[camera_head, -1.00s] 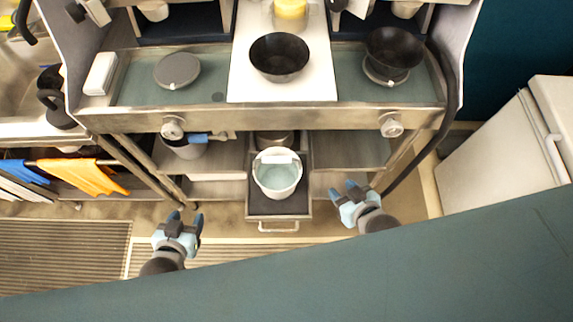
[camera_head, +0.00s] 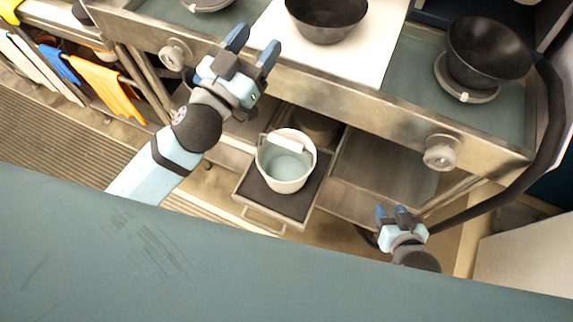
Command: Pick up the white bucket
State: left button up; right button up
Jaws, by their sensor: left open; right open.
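The white bucket (camera_head: 286,184) stands upright in the pulled-out drawer (camera_head: 238,184) below the counter, its handle lying across the top. Its inside looks pale green-grey. My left gripper (camera_head: 254,50) is open and empty, raised up and left of the bucket, in front of the counter edge and apart from the bucket. My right gripper (camera_head: 393,213) is open and empty, low and to the right of the bucket, also apart from it.
The steel counter front (camera_head: 330,92) overhangs the drawer from behind. A black bowl (camera_head: 327,18) stands on the white board and another black bowl (camera_head: 488,48) at the right. A knob (camera_head: 441,151) sticks out on the right. Orange cloth (camera_head: 108,86) hangs at the left.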

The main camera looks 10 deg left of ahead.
pick_arm(q)
jog(key=s+d+r+m+g+h, duration=0.2)
jog(key=s+d+m+g+h, duration=0.3)
jog(key=d+m+g+h, duration=0.75)
jog(key=m+g+y+b, duration=0.2)
jog(key=m+g+y, duration=0.3)
jog(key=y, duration=1)
send_near(284, 141)
jog(key=shift+n+g, duration=0.55)
jog(key=shift+n, duration=0.3)
jog(key=x, duration=0.2)
jog(key=w+x, duration=0.1)
jog(key=x, duration=0.2)
jog(key=shift+b+x, duration=0.4)
jog(key=shift+x, duration=2.8)
jog(key=shift+r, duration=0.1)
pick_arm(e)
jog(key=shift+w+a+f, duration=0.1)
jog(key=shift+a+f, duration=0.05)
jog(key=shift+f, duration=0.65)
pick_arm(q)
jog(key=shift+c, duration=0.3)
